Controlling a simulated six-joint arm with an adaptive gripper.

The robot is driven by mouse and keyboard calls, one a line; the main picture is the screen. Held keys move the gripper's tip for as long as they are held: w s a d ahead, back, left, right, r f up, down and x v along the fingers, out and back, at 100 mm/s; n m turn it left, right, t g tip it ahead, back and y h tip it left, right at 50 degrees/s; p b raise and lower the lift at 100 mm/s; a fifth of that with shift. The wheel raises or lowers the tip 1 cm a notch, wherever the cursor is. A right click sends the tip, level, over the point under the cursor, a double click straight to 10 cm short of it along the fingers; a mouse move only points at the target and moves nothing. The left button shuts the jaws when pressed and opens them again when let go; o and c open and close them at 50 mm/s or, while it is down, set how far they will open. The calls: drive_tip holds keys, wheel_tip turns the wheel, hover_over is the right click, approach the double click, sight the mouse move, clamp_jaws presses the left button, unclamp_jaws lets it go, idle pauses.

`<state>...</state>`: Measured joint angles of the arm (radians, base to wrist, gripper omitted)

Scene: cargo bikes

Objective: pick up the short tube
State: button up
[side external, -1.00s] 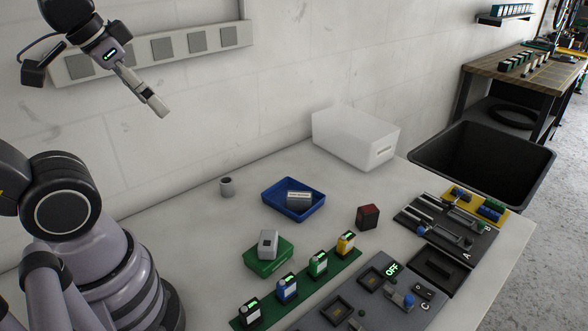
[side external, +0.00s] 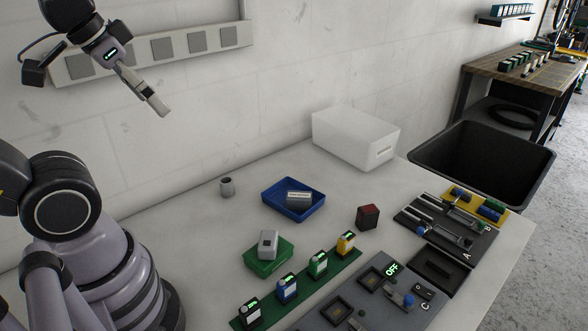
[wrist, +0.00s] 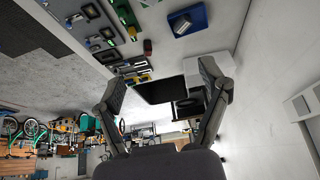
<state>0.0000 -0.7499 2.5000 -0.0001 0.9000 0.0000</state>
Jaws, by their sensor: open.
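My gripper (side external: 158,106) is raised in the air at the upper left, in front of the wall and well above the table, apart from the tube. In the wrist view my gripper (wrist: 170,90) has its two fingers spread wide with nothing between them. I cannot make out the tube in the wrist view.
A blue tray (side external: 270,205) holds a grey block. A green box (side external: 268,266) with a grey block on it, a row of small bottles (side external: 318,263) and a dark red block (side external: 368,217) stand nearby. A white box (side external: 350,137) is at the back. Control panels line the right side.

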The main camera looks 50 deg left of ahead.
drive_tip(key=m+t+y, duration=0.1)
drive_tip(key=m+y, duration=1.6)
drive_tip(key=m, duration=0.5)
hover_over(227, 185)
wheel_tip(227, 185, down, 31)
drive_tip(key=shift+m, duration=0.3)
drive_tip(key=f, duration=0.5)
drive_tip(key=d+f, duration=0.1)
drive_tip(key=f, duration=0.2)
drive_tip(key=shift+s+f, duration=0.1)
drive_tip(key=shift+s, duration=0.15)
drive_tip(key=x, duration=0.2)
drive_tip(key=shift+w+a+r, duration=0.15)
drive_tip(key=shift+a+r, duration=0.05)
drive_tip(key=shift+r, duration=0.05)
drive_tip(key=shift+w+a, duration=0.1)
drive_tip(key=shift+a, duration=0.1)
drive_tip(key=c, duration=1.3)
